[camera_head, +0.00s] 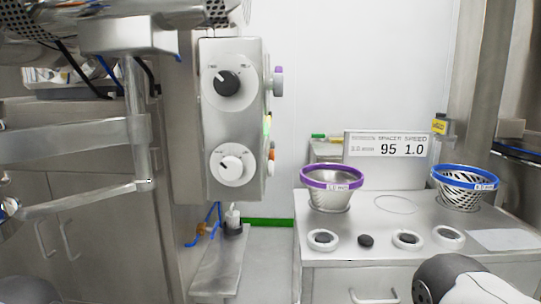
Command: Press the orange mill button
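A grey metal control box (232,125) stands left of the middle. No gripper fingers are visible. Only rounded pieces of my arms show at the bottom left and bottom right edges.
A steel bench (398,218) at right holds a purple-rimmed basket (331,184), a blue-rimmed basket (465,184), white rings and a display sign (388,158) reading 95 and 1.0. Metal cabinets (75,220) and bars fill the left.

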